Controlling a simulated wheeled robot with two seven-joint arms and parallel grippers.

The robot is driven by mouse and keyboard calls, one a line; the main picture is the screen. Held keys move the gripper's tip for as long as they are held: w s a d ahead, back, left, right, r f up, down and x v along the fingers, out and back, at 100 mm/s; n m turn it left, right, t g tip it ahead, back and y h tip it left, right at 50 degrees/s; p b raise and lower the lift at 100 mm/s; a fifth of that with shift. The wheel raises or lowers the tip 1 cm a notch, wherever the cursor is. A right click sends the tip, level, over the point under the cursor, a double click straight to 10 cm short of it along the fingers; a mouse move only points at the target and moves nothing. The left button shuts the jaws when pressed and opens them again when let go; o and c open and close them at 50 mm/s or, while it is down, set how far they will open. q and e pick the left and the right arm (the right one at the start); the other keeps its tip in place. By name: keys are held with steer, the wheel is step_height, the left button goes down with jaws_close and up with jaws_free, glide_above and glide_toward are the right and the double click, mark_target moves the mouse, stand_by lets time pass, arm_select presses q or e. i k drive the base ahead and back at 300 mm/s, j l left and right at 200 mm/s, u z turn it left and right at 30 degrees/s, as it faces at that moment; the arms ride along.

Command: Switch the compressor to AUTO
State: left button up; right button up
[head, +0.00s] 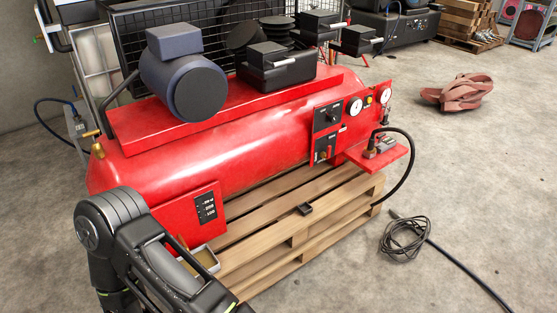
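The red compressor (225,150) lies on a wooden pallet (290,240). A small dark panel (327,116) with a round knob sits on its right front side. Below it is another small panel (324,149) with a switch-like part. Their labels are too small to read, so I cannot tell the switch position. A red plate with a dark label (205,208) is at the compressor's left end. My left arm rises at the lower left, in front of that end; its gripper is not visible. My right gripper is not in view.
Gauges (354,105) sit right of the knob panel. A black hose (408,165) loops from the red side shelf (378,160). A coiled cable (404,238) lies on the floor at right. The concrete floor between is clear.

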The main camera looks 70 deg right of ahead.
mark_target(332, 118)
steer(key=z, duration=2.6)
